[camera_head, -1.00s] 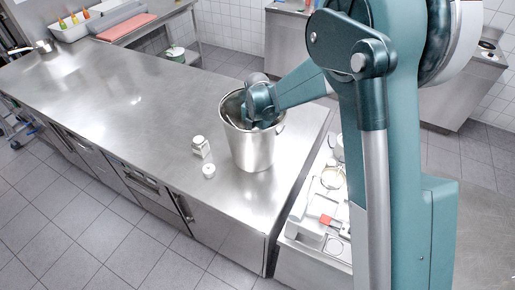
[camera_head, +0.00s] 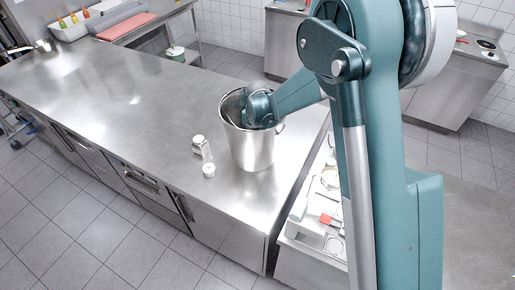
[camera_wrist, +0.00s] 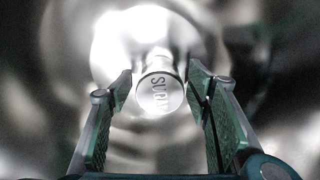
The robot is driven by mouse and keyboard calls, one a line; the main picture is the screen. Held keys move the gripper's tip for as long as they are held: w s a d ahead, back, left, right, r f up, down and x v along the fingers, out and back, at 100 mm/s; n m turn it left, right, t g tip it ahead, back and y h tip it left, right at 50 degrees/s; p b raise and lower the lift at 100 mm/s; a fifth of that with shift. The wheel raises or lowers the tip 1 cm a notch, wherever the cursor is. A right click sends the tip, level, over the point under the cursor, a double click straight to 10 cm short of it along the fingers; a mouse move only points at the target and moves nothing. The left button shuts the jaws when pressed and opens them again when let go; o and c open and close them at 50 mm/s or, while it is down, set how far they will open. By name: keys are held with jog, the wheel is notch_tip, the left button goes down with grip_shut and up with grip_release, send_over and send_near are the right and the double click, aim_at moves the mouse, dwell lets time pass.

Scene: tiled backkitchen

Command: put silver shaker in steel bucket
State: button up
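The silver shaker (camera_wrist: 160,93) shows in the wrist view as a round, lettered metal lid with its body running away below. Shiny bucket metal (camera_wrist: 70,60) surrounds the shaker in the wrist view. I cannot tell whether the shaker touches the bottom.
A clear shaker with a metal top (camera_head: 201,147) and a small white-topped item (camera_head: 208,170) stand just left of the bucket. The steel counter (camera_head: 110,110) is mostly bare farther left. A lower unit with several items (camera_head: 320,215) lies to the right of the counter.

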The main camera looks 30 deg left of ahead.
jog(key=shift+r, duration=0.15)
notch_tip(320, 180, up, 12)
dwell(1.0)
